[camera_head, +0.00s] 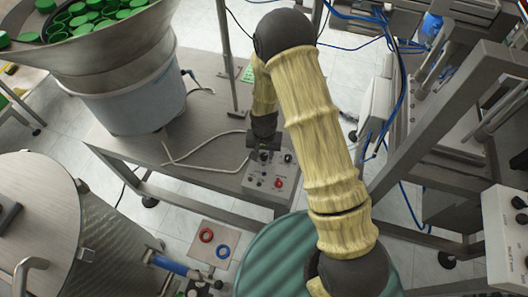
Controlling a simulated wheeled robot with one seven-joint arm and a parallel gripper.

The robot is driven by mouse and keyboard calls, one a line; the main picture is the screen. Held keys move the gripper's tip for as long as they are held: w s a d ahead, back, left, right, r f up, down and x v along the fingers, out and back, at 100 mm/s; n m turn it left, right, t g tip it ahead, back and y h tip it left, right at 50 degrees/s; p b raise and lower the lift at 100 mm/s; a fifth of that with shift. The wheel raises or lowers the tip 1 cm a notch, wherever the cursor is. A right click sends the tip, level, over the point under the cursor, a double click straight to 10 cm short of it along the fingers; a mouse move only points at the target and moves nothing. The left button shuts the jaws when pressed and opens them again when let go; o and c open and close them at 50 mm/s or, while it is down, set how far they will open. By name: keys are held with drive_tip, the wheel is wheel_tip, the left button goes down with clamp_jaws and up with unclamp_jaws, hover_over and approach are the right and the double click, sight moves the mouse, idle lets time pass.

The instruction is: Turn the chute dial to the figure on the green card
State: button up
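A small grey control box (257,185) stands on the steel table below the feeder bowl. It has a red button (278,183) and a few small dark knobs, one of them (288,158) at its upper right. I cannot tell which knob is the chute dial, nor read any marks. A green card (248,73) lies partly hidden behind my arm and a metal post; its figure is too small to read. My gripper (263,154) points down at the box's upper edge. Its fingers are too small and dark to tell whether they are open or touch a knob.
A feeder bowl (110,55) with green caps stands at the left on the steel table (205,135). A pale cable lies on the table. A teal ribbed drum (265,262) stands below my arm. Another switch box (505,240) is at the right edge. Metal frames fill the right.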

drive_tip(key=c, duration=0.6)
